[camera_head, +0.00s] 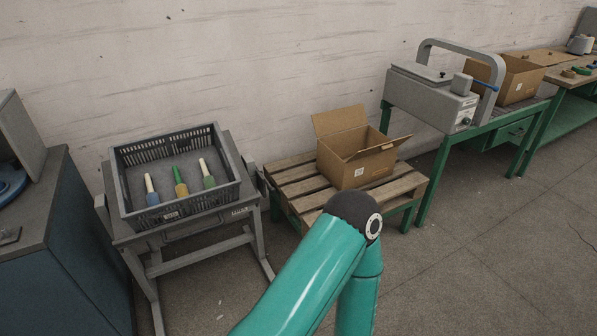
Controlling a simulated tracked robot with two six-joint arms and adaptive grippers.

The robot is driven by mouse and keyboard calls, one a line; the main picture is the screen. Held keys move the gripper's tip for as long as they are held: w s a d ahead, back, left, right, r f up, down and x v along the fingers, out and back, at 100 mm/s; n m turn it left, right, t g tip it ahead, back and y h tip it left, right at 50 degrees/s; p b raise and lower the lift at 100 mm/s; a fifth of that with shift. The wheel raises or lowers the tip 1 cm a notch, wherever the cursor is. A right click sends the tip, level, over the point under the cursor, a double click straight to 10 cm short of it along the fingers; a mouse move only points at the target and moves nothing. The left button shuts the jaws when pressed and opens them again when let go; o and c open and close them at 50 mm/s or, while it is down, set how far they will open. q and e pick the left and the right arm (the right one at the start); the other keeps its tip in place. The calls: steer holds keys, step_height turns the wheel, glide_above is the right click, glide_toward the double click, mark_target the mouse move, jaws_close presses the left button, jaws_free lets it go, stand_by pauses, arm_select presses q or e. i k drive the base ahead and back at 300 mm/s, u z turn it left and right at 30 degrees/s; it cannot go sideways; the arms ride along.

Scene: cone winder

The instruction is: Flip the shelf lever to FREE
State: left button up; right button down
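I cannot make out a shelf lever for certain. A grey stand (155,240) holds a dark grey slotted crate (180,214). A small marked plate (240,211) sits on the stand's front right edge, too small to read. A teal arm link of mine rises from the bottom middle and bends at a dark joint. Neither gripper is in view, so I cannot see whether they are open or shut.
An open carton (357,165) stands on a slatted wooden platform (289,175). The floor at right is clear.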

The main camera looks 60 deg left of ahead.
mark_target(272, 189)
steer(key=z, duration=0.05)
steer(key=i, duration=1.5)
steer(key=u, duration=3.8)
steer(key=i, duration=1.1)
steer(key=z, duration=0.5)
